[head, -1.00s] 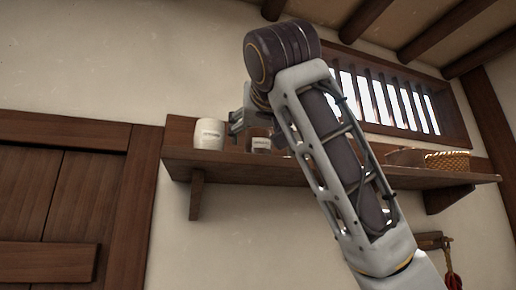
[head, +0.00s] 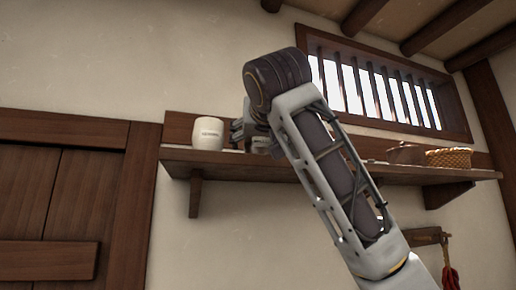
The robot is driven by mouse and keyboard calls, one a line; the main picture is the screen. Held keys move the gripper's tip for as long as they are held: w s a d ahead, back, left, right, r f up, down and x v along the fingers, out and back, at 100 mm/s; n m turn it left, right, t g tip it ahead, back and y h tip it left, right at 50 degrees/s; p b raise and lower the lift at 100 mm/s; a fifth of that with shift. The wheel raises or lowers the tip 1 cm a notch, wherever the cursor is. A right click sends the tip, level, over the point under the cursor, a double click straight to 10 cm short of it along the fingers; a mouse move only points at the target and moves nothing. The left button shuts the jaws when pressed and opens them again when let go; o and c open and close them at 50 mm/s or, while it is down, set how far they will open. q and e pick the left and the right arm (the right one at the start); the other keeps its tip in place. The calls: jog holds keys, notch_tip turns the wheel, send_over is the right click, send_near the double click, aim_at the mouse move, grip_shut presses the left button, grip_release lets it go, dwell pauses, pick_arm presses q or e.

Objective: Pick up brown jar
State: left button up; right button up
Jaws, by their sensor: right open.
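The brown jar stands on the wooden wall shelf (head: 330,172), right of a white labelled jar (head: 208,133). It is almost wholly hidden behind my right arm; only a bit around its pale label (head: 261,143) shows. My right gripper (head: 240,130) reaches over the shelf in front of the brown jar and beside the white jar. It is open, and its fingers are partly covered by my wrist. I cannot tell whether the fingers are around the jar. My left gripper is out of view.
A brown lidded pot (head: 405,154) and a wicker basket (head: 449,158) stand on the shelf's right part. A barred window (head: 385,92) is above. A wooden door (head: 60,200) is at left. A peg rail (head: 424,236) with a red item hangs below.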

jog(key=c, duration=1.4)
jog(key=shift+o, duration=0.2)
jog(key=shift+r, duration=0.2)
notch_tip(320, 180, up, 10)
jog(key=shift+f, duration=0.2)
dwell(0.9)
